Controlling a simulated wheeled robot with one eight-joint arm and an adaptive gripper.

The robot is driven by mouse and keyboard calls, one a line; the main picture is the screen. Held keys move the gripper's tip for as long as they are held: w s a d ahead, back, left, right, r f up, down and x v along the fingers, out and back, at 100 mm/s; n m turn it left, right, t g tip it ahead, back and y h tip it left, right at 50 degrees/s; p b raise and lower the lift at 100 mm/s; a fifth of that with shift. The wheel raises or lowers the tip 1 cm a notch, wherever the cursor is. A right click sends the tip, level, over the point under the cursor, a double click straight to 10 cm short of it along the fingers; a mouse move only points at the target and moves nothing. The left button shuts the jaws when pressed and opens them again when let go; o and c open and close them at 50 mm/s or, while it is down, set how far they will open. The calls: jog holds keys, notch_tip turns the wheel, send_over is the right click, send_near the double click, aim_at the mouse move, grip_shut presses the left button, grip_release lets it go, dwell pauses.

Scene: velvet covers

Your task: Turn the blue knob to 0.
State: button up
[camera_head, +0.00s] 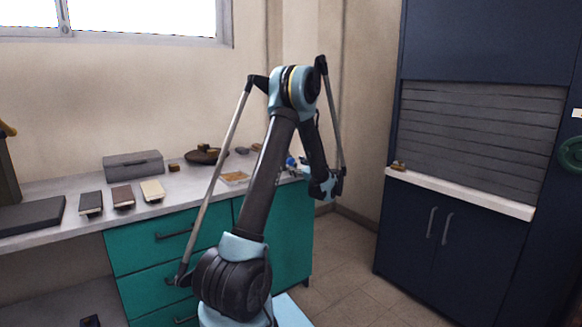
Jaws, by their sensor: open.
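A small blue item (291,161) shows at the right end of the counter, just left of my arm's end. It may be the blue knob, but it is too small and too hidden by my arm to tell, and no scale or 0 mark can be read. My gripper (325,190) is at the end of my folded arm, pointing down near the counter's right end. It is open. Its fingers are small and partly hidden, and I see nothing held in it. I cannot tell whether it touches the blue item.
A grey counter (66,188) over teal drawers (150,254) holds a grey box (133,165), several small blocks and a dark round dish (203,157). A navy cabinet (450,235) with a grey shutter (480,130) stands right. The tiled floor (345,262) between is clear.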

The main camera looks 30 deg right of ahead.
aim_at(293, 163)
jog(key=shift+w+a, duration=0.15)
jog(key=shift+w, duration=1.9)
jog(key=c, duration=1.1)
jog(key=shift+a, duration=0.15)
